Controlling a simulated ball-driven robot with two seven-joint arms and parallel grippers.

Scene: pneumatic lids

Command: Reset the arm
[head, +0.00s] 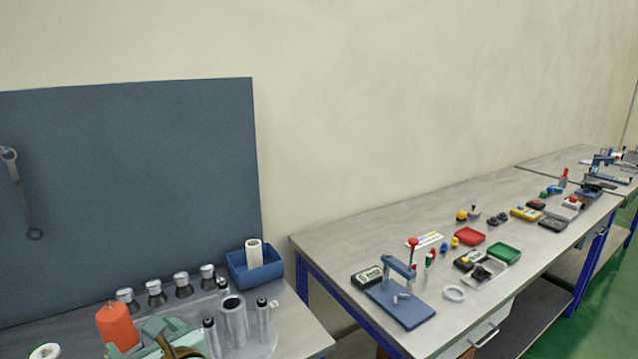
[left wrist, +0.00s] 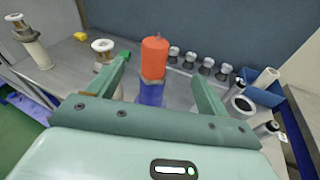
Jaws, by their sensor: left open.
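My left gripper (head: 163,332) shows at the bottom of the head view, low over the near bench. In the left wrist view its two green fingers (left wrist: 160,72) are spread apart, with nothing held. An orange cylinder with a small tip (left wrist: 154,58) stands upright on a blue base (left wrist: 151,94) and appears in the gap between the fingers; I cannot tell how far beyond them it is. The orange cylinder (head: 117,325) also shows beside the gripper in the head view. My right gripper is in neither view.
Several silver-topped dark fittings (head: 183,285) line the back of the bench. A blue bin (head: 254,268) holds a white roll, with metal cylinders (head: 233,322) in front. A dark blue panel (head: 130,170) stands behind. Another bench (head: 345,240) with tools is at right.

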